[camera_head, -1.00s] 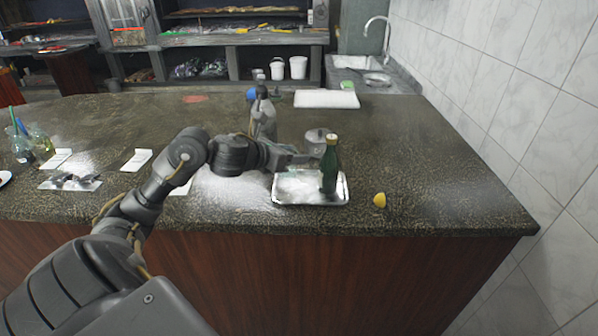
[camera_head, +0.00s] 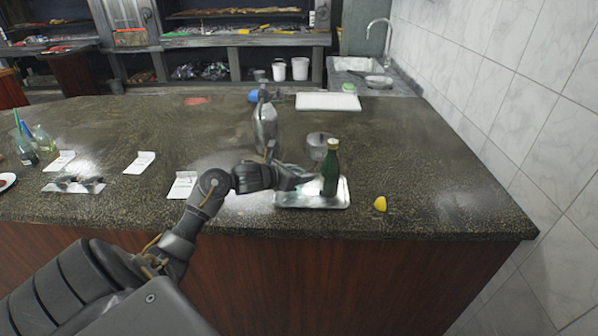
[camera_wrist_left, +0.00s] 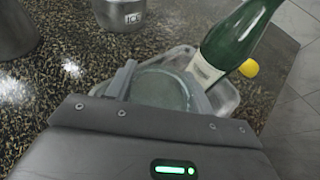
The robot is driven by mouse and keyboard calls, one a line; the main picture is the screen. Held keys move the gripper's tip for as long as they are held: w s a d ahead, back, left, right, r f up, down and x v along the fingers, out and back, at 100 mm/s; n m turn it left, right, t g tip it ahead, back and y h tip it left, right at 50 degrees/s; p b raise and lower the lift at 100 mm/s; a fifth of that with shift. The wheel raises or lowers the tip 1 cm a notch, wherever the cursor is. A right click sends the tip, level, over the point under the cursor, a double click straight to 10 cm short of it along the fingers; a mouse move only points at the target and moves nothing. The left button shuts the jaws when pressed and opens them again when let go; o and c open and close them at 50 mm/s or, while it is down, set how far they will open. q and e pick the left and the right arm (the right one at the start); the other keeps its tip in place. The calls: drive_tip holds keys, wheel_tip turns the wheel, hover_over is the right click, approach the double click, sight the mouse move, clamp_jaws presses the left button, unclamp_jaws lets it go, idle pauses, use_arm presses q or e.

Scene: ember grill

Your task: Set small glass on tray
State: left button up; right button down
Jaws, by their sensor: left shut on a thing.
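The silver tray (camera_head: 285,201) lies near the front edge of the counter and also shows in the left wrist view (camera_wrist_left: 228,100). A green bottle (camera_head: 330,172) stands upright on its right part; it shows in the left wrist view (camera_wrist_left: 236,38) too. My left gripper (camera_head: 308,180) is over the tray, left of the bottle. In the left wrist view its fingers (camera_wrist_left: 162,85) are shut on the small clear glass (camera_wrist_left: 160,90), whose round rim shows between them. I cannot tell whether the glass touches the tray. My right gripper is out of view.
A lemon (camera_head: 380,203) lies right of the tray. A metal ice bucket (camera_head: 318,146) stands behind the bottle and a metal shaker-like vessel (camera_head: 265,128) behind my gripper. A white board (camera_head: 328,102) lies at the back. The counter to the right is clear.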

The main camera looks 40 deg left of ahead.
use_arm(q)
drive_tip(key=shift+f, duration=0.1)
drive_tip(key=o, duration=1)
drive_tip(key=shift+r, duration=0.2)
drive_tip(key=shift+s+a, duration=0.1)
drive_tip(key=shift+s, duration=0.2)
drive_tip(key=b+v, duration=0.1)
drive_tip(key=v, duration=1)
drive_tip(key=shift+s+b, duration=0.2)
drive_tip(key=shift+b, duration=0.2)
